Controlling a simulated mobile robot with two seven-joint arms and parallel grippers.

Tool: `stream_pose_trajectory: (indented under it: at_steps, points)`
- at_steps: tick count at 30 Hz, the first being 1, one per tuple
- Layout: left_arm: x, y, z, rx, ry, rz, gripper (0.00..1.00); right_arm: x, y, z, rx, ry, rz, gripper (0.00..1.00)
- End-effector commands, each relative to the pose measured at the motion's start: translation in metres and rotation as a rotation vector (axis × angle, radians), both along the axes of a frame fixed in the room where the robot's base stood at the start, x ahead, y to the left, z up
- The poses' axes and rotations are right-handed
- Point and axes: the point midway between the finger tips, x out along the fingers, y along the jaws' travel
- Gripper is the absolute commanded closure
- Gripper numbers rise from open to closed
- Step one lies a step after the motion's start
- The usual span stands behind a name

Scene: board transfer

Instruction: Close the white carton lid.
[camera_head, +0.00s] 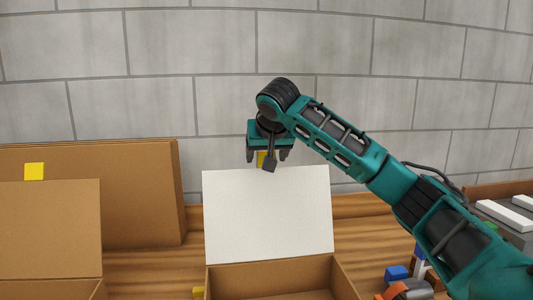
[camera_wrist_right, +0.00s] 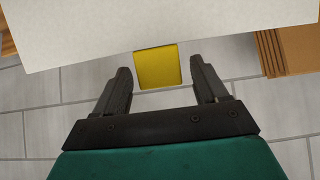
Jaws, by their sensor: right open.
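The white carton lid (camera_head: 268,215) stands raised, nearly upright, at the back of an open brown carton (camera_head: 345,284). A yellow tab (camera_head: 261,159) sticks up from the lid's top edge. My right gripper (camera_head: 267,156) is above that edge, pointing down, with its fingers open. In the right wrist view the yellow tab (camera_wrist_right: 158,66) lies between the two spread fingers (camera_wrist_right: 161,76), with a gap on each side. The white lid (camera_wrist_right: 100,25) fills the top of that view. My left gripper is in neither view.
At left stands another open carton with a raised brown lid (camera_head: 50,230) and yellow tab (camera_head: 34,171). A large brown panel (camera_head: 150,190) stands behind it. Small blue (camera_head: 397,272) and orange items lie at lower right, near a grey tray with white bars (camera_head: 505,215). A block wall is behind.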

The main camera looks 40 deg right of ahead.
Motion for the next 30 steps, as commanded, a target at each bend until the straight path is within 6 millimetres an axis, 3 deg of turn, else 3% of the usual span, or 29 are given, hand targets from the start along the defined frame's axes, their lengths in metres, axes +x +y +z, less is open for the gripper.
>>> stream_pose_trajectory:
  at_steps: [3, 26, 30]
  points:
    - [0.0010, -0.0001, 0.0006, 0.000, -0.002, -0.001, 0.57, -0.0001, 0.0003, -0.0001, 0.000, 0.000, 0.000, 0.28]
    - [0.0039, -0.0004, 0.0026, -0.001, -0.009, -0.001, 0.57, -0.0003, 0.0004, 0.0003, 0.000, 0.000, 0.000, 1.00]
    - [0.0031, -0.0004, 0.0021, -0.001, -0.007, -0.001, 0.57, -0.0003, 0.0004, 0.0003, 0.000, 0.000, 0.000, 1.00]
